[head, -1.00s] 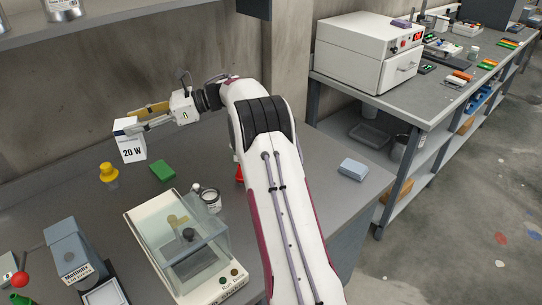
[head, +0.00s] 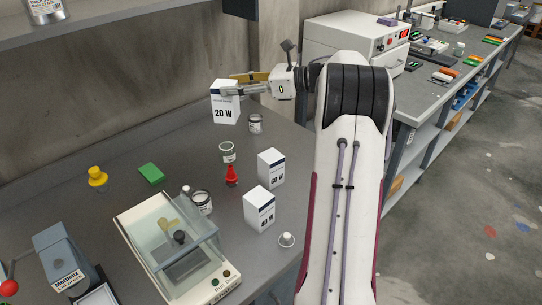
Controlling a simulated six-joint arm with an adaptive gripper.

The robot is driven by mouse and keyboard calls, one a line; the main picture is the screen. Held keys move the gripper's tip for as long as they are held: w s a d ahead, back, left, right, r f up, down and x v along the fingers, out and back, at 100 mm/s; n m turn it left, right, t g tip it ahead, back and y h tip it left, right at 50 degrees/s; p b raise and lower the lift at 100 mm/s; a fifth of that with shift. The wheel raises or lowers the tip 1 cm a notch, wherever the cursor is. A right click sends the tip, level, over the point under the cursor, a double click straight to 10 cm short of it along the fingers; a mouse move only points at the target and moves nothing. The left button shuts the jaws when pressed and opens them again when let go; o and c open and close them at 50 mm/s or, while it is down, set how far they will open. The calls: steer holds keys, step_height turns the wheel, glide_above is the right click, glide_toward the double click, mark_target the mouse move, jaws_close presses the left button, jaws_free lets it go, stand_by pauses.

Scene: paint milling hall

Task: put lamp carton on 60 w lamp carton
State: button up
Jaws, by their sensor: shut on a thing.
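My gripper (head: 232,86) is shut on a white lamp carton marked 20 W (head: 225,110). It grips the carton near its top and holds it upright toward the back of the grey bench. Two more white lamp cartons stand upright on the bench, in front and to the right of the held one: a farther carton (head: 270,168) and a nearer carton (head: 259,210). Their wattage print is too small to read surely, so I cannot tell which is the 60 W one. The held carton is apart from both.
A glass-lidded balance (head: 178,250), green block (head: 151,173) and yellow-capped bottle (head: 97,178) are left. A white knob-like item (head: 286,240) lies in front.

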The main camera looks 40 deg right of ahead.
steer(key=s+d+f+m+t+h, duration=0.1)
steer(key=s+d+m+h, duration=0.2)
steer(key=s+d, duration=0.3)
steer(key=s, duration=0.5)
steer(key=shift+d+f+t+h, duration=0.2)
steer(key=shift+t+h, duration=0.2)
steer(key=shift+f, duration=3.15)
steer(key=shift+f, duration=1.85)
steer(key=shift+f, duration=0.15)
steer(key=o, duration=1.4)
